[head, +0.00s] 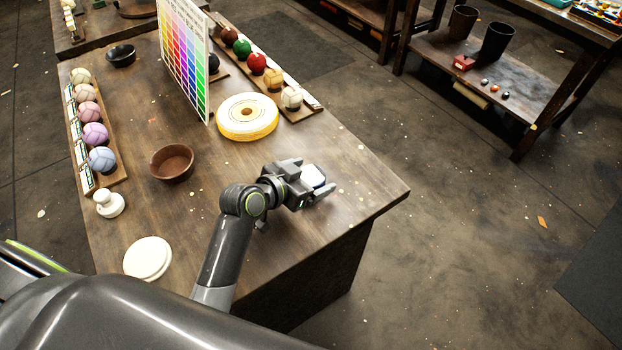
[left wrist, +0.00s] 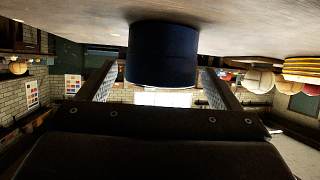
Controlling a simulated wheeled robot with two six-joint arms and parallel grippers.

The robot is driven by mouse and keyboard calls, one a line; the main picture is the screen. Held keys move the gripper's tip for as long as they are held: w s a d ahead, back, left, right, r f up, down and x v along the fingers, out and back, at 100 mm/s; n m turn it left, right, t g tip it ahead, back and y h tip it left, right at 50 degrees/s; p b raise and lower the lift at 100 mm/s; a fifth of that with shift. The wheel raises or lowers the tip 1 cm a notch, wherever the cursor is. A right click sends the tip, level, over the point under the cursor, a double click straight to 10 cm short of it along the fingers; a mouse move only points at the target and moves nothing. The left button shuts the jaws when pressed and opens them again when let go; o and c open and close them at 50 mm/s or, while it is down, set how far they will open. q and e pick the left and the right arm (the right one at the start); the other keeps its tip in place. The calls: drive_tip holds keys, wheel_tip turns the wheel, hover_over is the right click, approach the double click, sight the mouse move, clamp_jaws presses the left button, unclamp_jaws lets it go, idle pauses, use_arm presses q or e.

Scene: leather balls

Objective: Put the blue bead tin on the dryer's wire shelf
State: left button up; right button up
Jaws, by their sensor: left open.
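The blue bead tin (head: 313,175) stands on the near right part of the wooden table, its pale top showing in the head view. In the left wrist view the tin (left wrist: 163,52) is a dark blue cylinder, upside down in the picture, between the two fingers. My left gripper (head: 316,180) is open around the tin, low over the table. Gaps show between the fingers and the tin's sides in the left wrist view (left wrist: 160,74). I cannot make out the dryer or its wire shelf. My right gripper is not in view.
A brown bowl (head: 172,163), a white lidded disc (head: 148,258) and a white knob-like piece (head: 109,204) stand left of the gripper. A yellow-white round stack (head: 247,118) and a color chart (head: 184,55) are behind. Ball racks line the table's edges. The right table corner is clear.

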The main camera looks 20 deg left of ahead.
use_arm(q)
drive_tip(key=shift+x, duration=1.2)
drive_tip(key=shift+c, duration=0.2)
drive_tip(key=c, duration=1.2)
